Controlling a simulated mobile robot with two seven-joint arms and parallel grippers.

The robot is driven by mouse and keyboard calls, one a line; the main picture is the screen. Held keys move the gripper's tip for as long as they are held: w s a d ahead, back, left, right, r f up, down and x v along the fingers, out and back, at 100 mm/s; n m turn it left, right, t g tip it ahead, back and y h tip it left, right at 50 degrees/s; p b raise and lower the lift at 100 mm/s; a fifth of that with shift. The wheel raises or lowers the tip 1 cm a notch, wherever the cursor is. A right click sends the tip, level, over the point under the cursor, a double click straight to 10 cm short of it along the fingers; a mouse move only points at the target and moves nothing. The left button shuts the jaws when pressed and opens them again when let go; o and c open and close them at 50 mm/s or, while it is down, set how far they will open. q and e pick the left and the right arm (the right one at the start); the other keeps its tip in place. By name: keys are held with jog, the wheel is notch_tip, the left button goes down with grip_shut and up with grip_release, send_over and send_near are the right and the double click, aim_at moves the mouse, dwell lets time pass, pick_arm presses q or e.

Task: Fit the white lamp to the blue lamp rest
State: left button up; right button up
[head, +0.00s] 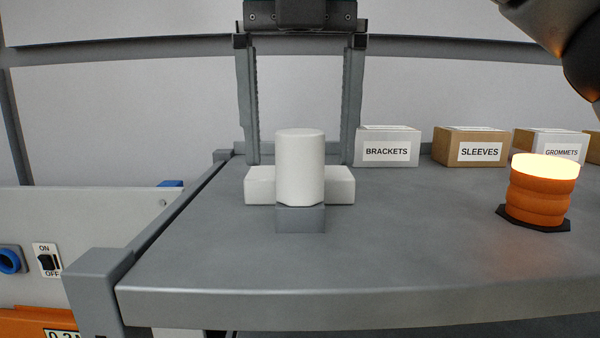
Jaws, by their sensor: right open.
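A white upright cylinder (300,165), which looks like the white lamp, stands near the left part of the grey table. A small blue-grey block (301,219) shows directly below its front; I cannot tell if this is the lamp rest. White blocky parts (260,186) show on both sides of the cylinder; I cannot tell if they are joined to it. My right gripper (301,162) comes down from above, open. Its two long fingers are apart, one on each side of the cylinder, with gaps between. My left gripper is not in view. No clearly blue lamp rest shows.
An orange ribbed lamp (538,196) with a glowing top stands on a dark base at the right. Boxes labelled BRACKETS (388,146), SLEEVES (471,147) and GROMMETS (549,144) line the back. The table (420,240) is clear between cylinder and orange lamp.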

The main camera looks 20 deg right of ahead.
aim_at(300, 173)
jog(key=shift+w+f, duration=0.2)
jog(key=shift+f, duration=1.75)
jog(key=shift+c, duration=0.3)
jog(key=c, duration=1.2)
jog(key=o, duration=1.3)
jog(key=shift+c, duration=0.2)
